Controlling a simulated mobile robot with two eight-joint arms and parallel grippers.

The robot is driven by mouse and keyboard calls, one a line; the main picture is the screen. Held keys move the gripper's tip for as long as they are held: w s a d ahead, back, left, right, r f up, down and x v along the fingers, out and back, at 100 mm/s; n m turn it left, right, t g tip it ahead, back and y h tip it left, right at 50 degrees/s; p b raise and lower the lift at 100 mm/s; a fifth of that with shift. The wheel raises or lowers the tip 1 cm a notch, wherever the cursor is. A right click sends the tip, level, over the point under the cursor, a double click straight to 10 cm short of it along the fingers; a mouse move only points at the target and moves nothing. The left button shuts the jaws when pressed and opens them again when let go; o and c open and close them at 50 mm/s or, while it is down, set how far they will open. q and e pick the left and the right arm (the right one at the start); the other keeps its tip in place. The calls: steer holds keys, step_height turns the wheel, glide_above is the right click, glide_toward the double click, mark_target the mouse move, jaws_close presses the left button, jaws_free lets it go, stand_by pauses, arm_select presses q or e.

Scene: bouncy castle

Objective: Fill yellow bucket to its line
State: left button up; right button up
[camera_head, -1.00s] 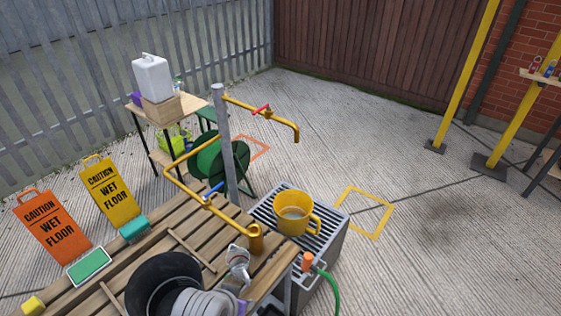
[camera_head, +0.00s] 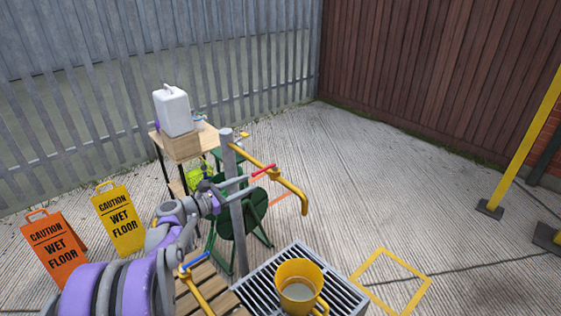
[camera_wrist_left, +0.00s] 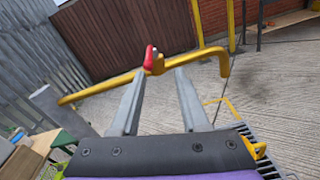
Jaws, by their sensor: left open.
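The yellow bucket (camera_head: 291,273) stands upright on a metal grate, with some greyish liquid inside. I cannot make out a fill line. A sliver of yellow, likely the bucket, shows at the right edge of the left wrist view (camera_wrist_left: 260,150). The yellow pipe tap (camera_head: 287,190) with a red lever (camera_head: 263,170) is on a grey post, its spout over the grate's back side. No water stream shows. My left gripper (camera_head: 243,184) is open and empty at the post, near the red lever. In the left wrist view the lever (camera_wrist_left: 149,57) appears between and beyond the fingertips. My right gripper is out of view.
The grey post (camera_head: 238,220) stands close to my left gripper. A lower yellow pipe with a blue lever (camera_head: 196,261) is beside the wooden slats. A green hose reel (camera_head: 255,212) and a small table with a white jerrycan (camera_head: 173,111) are behind. Open concrete lies right.

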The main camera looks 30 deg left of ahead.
mark_target(267, 168)
arm_select(q)
steer(key=shift+n+t, duration=0.4)
steer(key=x, duration=0.3)
steer(key=a+p+x, duration=0.1)
steer(key=x, duration=0.2)
steer(key=p+x, duration=0.1)
steer(key=x, duration=0.3)
steer(key=shift+w+a+r, duration=0.15)
steer(key=shift+w+r, duration=0.15)
steer(key=shift+r, duration=0.05)
jaws_close()
stand_by(0.7)
